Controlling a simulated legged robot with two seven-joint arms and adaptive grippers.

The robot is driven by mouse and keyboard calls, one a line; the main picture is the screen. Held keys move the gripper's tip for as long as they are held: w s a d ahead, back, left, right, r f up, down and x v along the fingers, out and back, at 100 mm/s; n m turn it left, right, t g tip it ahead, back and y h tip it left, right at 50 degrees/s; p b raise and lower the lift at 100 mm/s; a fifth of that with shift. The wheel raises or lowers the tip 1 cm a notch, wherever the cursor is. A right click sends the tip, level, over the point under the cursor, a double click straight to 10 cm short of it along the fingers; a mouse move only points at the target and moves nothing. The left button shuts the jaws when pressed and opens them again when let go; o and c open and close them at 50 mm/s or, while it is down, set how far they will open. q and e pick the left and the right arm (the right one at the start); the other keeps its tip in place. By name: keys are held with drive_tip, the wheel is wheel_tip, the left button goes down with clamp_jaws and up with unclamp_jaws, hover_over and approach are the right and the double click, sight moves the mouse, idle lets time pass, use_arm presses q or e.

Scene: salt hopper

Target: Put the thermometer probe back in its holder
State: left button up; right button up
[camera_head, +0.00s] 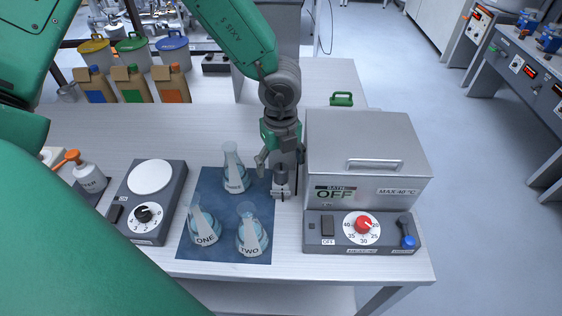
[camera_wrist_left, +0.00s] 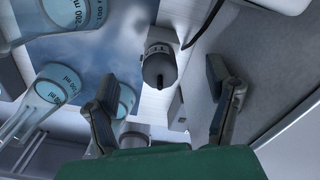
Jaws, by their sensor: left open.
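A dark grey, round-ended cylinder, which looks like the thermometer probe's handle (camera_wrist_left: 160,66), shows between my left fingers in the left wrist view, with a dark cable near it. In the head view, a dark cylinder (camera_head: 282,174) stands on a small pale base (camera_head: 282,191) between the blue mat and the water bath. I cannot tell for sure whether that base is the holder. My left gripper (camera_head: 281,158) is open above the cylinder, its fingers on either side and apart from it in the wrist view (camera_wrist_left: 162,84). The right gripper is out of view.
Flasks ONE (camera_head: 204,228), TWO (camera_head: 250,232) and THREE (camera_head: 234,172) stand on the blue mat (camera_head: 200,250), close to the left gripper. The water bath (camera_head: 368,140), reading OFF, stands close on the right. A dial unit (camera_head: 150,200) stands left; bottles and tubs are behind.

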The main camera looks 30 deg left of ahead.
use_arm(q)
drive_tip(key=shift+r+p, duration=1.1)
drive_tip(key=shift+r, duration=0.45)
drive_tip(key=shift+w+r, duration=0.1)
drive_tip(key=shift+r, duration=0.15)
wheel_tip(320, 180, up, 7)
drive_tip(key=shift+r, duration=0.15)
